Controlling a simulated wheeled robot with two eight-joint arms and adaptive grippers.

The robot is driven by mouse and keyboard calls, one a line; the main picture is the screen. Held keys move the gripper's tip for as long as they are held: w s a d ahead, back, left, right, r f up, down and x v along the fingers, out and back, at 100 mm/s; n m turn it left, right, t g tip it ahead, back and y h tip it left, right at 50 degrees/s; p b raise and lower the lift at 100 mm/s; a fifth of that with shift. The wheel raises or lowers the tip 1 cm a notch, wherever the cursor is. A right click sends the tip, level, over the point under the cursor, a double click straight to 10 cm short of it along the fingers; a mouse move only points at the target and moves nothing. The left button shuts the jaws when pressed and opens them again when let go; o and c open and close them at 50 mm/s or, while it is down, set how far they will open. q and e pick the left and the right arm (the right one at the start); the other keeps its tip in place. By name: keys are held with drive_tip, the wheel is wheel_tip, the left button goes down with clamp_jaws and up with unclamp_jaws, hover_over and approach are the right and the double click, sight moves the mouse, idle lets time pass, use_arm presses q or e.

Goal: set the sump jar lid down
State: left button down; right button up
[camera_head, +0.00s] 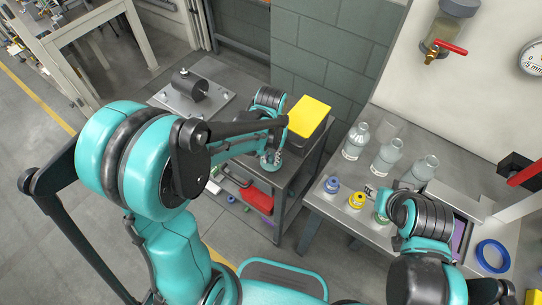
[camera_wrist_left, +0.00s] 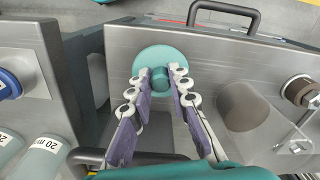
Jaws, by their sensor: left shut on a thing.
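The sump jar lid is a teal disc (camera_wrist_left: 150,56) with a raised round knob in the left wrist view. The fingers of my left gripper (camera_wrist_left: 161,82) are closed on the knob from both sides. The disc appears over the grey metal top of the cart; I cannot tell whether it touches. In the head view my left gripper (camera_head: 270,158) points down at the cart's front edge, and the lid there is hard to tell from the teal arm parts. My right wrist is at the right, over the bench; its fingers are hidden.
The cart (camera_head: 297,165) carries a black bin with a yellow top (camera_head: 309,117). A grey cylinder (camera_wrist_left: 242,107) stands right of the lid. The bench at right holds several clear bottles (camera_head: 387,156), a blue-capped jar (camera_head: 331,184), a yellow-capped jar (camera_head: 357,200) and a blue ring (camera_head: 493,256).

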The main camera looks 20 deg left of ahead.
use_arm(q)
drive_tip(key=shift+f+b, duration=0.4)
drive_tip(key=shift+f, duration=0.25)
drive_tip(key=shift+f, duration=0.2)
drive_tip(key=c, duration=1.3)
unclamp_jaws()
drive_tip(key=shift+c, duration=0.2)
drive_tip(key=c, duration=0.4)
drive_tip(key=shift+r, duration=0.2)
drive_tip(key=shift+r+p, duration=0.45)
drive_tip(key=shift+r, duration=0.15)
